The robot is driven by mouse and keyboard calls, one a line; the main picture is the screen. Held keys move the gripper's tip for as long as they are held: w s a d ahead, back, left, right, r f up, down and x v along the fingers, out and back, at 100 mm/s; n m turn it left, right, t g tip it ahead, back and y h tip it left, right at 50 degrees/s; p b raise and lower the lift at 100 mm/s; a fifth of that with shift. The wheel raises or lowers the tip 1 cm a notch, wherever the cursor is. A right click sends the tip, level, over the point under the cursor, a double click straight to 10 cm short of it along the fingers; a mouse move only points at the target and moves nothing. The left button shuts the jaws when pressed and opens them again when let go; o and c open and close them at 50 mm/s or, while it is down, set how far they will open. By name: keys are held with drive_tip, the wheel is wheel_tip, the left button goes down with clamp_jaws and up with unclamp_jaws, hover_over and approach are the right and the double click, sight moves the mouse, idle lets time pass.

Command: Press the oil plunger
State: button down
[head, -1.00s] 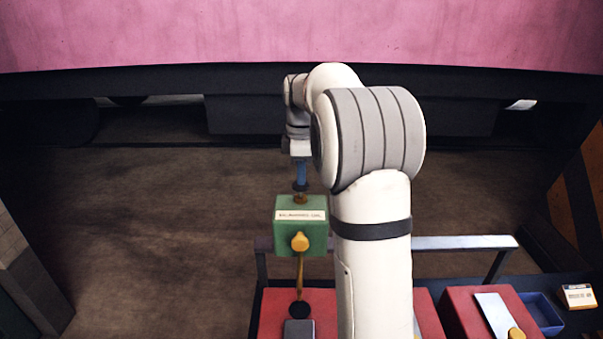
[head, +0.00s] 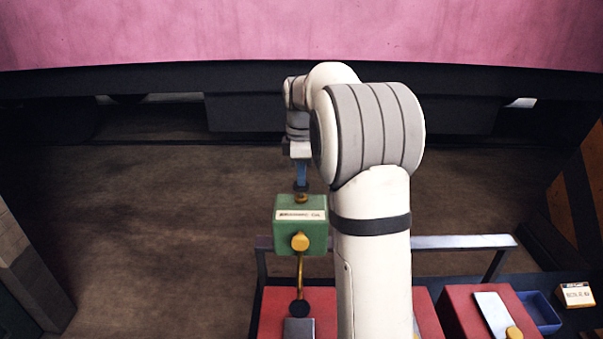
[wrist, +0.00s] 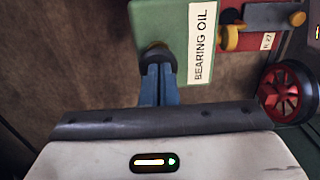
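The green oil box (head: 287,236) has a white label, which reads BEARING OIL in the wrist view (wrist: 173,18). An amber knob (head: 300,241) is on its face, with a thin amber spout below. The oil plunger (head: 301,197) rises from the top of the box, with a dark cap above a brass-coloured part. My gripper (head: 301,184) points down at the plunger from above. In the wrist view its blue fingers (wrist: 157,72) lie side by side, closed together, with their tips at the dark cap. They appear to touch it; the exact contact is hidden.
Red boxes (head: 463,315) stand below the green box and to its right. A metal rail (head: 465,242) runs behind them. A blue tray (head: 543,312) and a small labelled carton (head: 577,295) are at the right. A red wheel (wrist: 284,91) shows in the wrist view. Floor to the left is clear.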

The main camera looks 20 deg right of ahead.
wheel_tip(320, 180, up, 12)
idle(0.3)
drive_tip(key=shift+f, duration=0.1)
idle(1.2)
drive_tip(key=s+a+f+m+t, duration=0.1)
drive_tip(key=s+a+m, duration=0.25)
drive_tip(key=s, duration=0.35)
drive_tip(key=s+a+f+m+t, duration=0.1)
drive_tip(key=s+a+f+m, duration=0.2)
drive_tip(key=s, duration=0.4)
drive_tip(key=s+a+f+m, duration=0.2)
drive_tip(key=s+f+m, duration=0.1)
drive_tip(key=s, duration=0.4)
drive_tip(key=s+a+f+m+t, duration=0.1)
drive_tip(key=s+a+f+m, duration=0.1)
drive_tip(key=s+f+m, duration=0.2)
drive_tip(key=s+f, duration=0.2)
drive_tip(key=s, duration=0.2)
drive_tip(key=shift+a+f, duration=0.2)
drive_tip(key=shift+f, duration=0.05)
